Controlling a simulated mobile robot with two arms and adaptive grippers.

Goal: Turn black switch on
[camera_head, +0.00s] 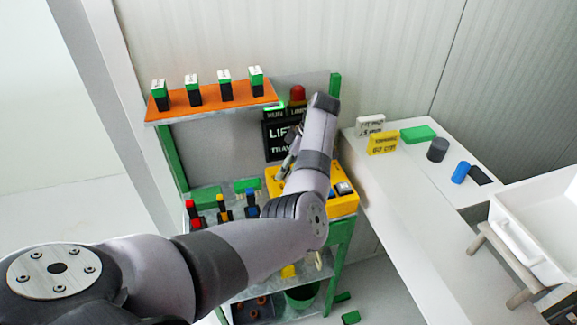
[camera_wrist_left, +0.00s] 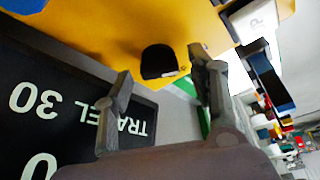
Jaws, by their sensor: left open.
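The black switch (camera_wrist_left: 158,62) is a small rounded black knob on the yellow control box (camera_wrist_left: 110,25) in the left wrist view. The yellow box also shows in the head view (camera_head: 343,205), partly behind my arm, which seems to hide the black switch there. My left gripper (camera_head: 287,160) is over the box beside the black display panel. In the left wrist view the left gripper (camera_wrist_left: 160,64) is open and empty, with one finger on either side of the switch in the picture. I cannot tell whether a finger touches it. My right gripper is in neither view.
A black display panel (camera_head: 275,142) with white text stands close behind the gripper, with a red lamp (camera_head: 298,93) above. An orange shelf (camera_head: 215,104) bears several black-and-green blocks. A white table (camera_head: 385,180) with small blocks and cylinders lies to the right.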

